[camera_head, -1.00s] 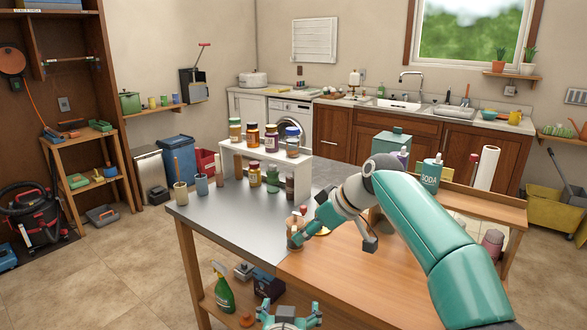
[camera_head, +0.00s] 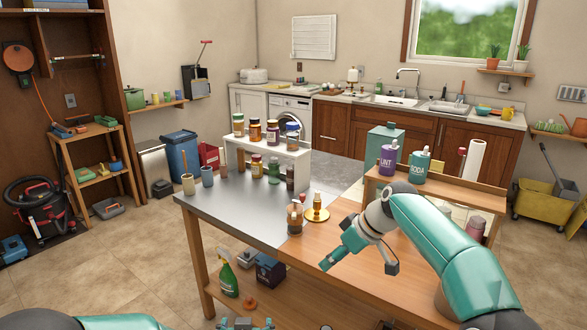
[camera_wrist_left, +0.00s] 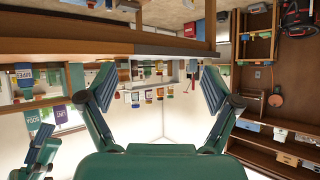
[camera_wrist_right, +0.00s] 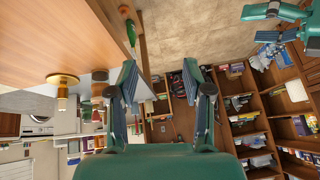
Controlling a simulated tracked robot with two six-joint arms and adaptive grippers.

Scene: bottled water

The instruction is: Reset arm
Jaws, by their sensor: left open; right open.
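My right gripper (camera_head: 332,262) hangs over the wooden part of the table (camera_head: 345,286), with a clear gap to the small jar (camera_head: 295,219) and the brass stand (camera_head: 317,213). In the right wrist view its fingers (camera_wrist_right: 160,80) are spread with nothing between them. The brass stand (camera_wrist_right: 62,80) and jar (camera_wrist_right: 99,92) show left of the fingers there. My left gripper (camera_wrist_left: 158,82) is open and empty in the left wrist view, low in front of the table edge. In the head view only teal bits of it (camera_head: 245,323) show at the bottom edge.
A white rack (camera_head: 268,147) with several bottles stands on the steel part of the table. A wooden raised shelf (camera_head: 440,188) at the right holds a purple bottle (camera_head: 389,158) and a teal bottle (camera_head: 419,166). A spray bottle (camera_head: 228,279) stands on the lower shelf.

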